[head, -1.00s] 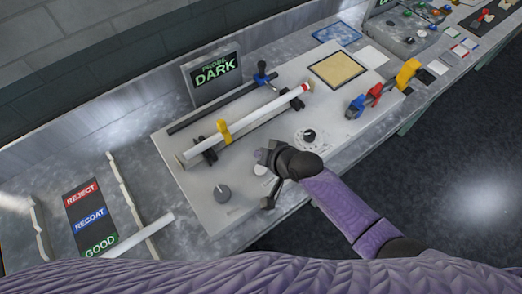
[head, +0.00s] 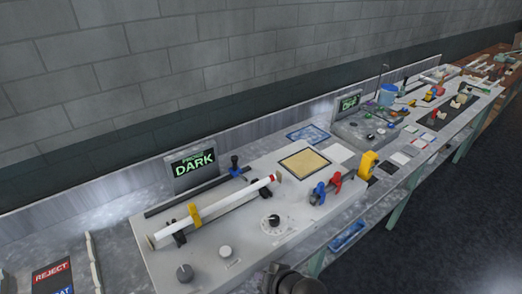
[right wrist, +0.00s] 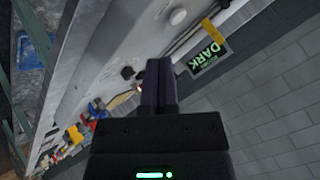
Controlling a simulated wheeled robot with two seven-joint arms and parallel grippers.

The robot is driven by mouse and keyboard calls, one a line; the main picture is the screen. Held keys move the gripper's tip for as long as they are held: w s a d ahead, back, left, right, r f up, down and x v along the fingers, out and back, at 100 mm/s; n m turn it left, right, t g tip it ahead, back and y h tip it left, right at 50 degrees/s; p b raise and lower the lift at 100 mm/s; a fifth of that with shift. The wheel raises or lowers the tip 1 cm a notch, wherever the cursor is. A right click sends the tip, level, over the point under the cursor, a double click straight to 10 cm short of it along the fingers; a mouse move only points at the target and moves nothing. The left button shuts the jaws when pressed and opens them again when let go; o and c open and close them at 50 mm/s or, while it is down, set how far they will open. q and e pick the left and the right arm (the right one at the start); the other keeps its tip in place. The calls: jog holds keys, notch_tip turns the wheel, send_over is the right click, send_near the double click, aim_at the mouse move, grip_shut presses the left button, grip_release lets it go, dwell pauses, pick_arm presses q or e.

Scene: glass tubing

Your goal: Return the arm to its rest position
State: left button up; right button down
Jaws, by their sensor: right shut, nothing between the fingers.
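My right gripper (head: 275,275) shows at the bottom edge of the head view, just off the bench's front edge, with most of the arm cut off below. In the right wrist view its fingers (right wrist: 160,85) are together with nothing between them. My left gripper is not in view.
Knobs (head: 184,272) sit along the plate's front. Blue and red clamps (head: 321,191) and a yellow block (head: 367,165) stand to the right. A second station with a screen (head: 348,103) is farther along. The REJECT board (head: 52,272) is at the lower left. The floor (head: 450,210) is clear.

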jog(key=s+d+f+g+h+b, duration=0.1)
jog(key=s+d+f+b, duration=0.25)
jog(key=f, duration=0.45)
jog(key=s+d+f+h+b, duration=0.2)
jog(key=s+d+f+b, duration=0.15)
jog(key=f, duration=0.45)
jog(key=s+d+f+g+h+b, duration=0.1)
jog(key=s+d+f+b, duration=0.2)
jog(key=f, duration=0.6)
jog(key=s+d+f+n+g+b, duration=0.1)
jog(key=s+d+f+b, duration=0.1)
jog(key=s+f, duration=0.4)
jog(key=s+d+f+n+g+h+b, duration=0.1)
jog(key=s+d+f+b, duration=0.1)
jog(key=s+f+b, duration=0.3)
jog(key=s+d+f+n+g+h+b, duration=0.1)
jog(key=s+d+f+g+b, duration=0.1)
jog(key=s+f+b, duration=0.2)
jog(key=s+f, duration=0.3)
jog(key=s, duration=0.5)
jog(key=shift+d, duration=0.4)
jog(key=shift+f, duration=0.1)
